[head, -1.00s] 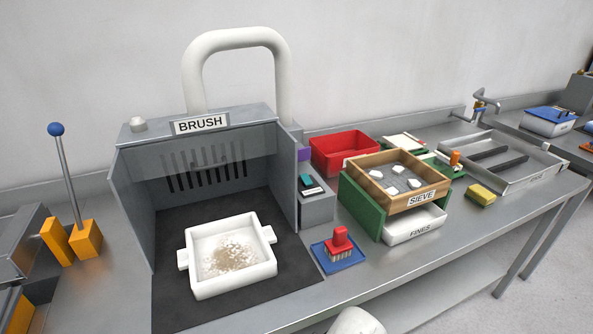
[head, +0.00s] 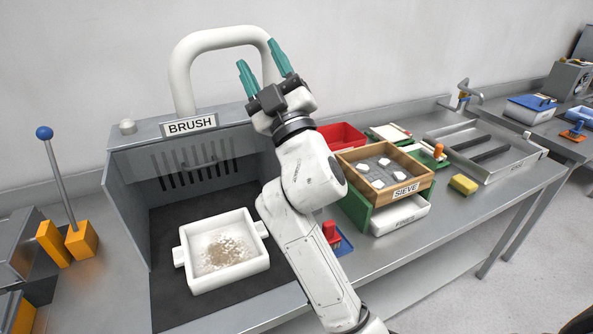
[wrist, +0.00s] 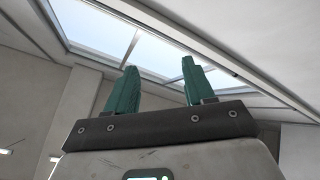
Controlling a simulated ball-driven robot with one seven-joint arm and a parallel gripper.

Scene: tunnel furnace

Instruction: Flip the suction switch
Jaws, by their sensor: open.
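My gripper (head: 256,52) is raised in front of the pipe above the brush hood (head: 235,118), its two teal fingers apart and pointing up. The wrist view shows the same open fingers (wrist: 159,65) with nothing between them and the ceiling skylight behind. The small grey box with a teal-and-black control, seen earlier at the hood's right side, is now hidden behind my arm. I cannot tell for sure whether that control is the suction switch. A pale round knob (head: 127,127) sits on the hood's top left.
A white tray (head: 186,281) with brown-white grains stands in the hood. Right of my arm are a red bin (head: 345,135), the wooden sieve (head: 421,183), a fines tray (head: 400,219), a partly hidden red brush (head: 331,232) and a yellow sponge (head: 463,184). A blue-knobbed lever (head: 58,180) stands left.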

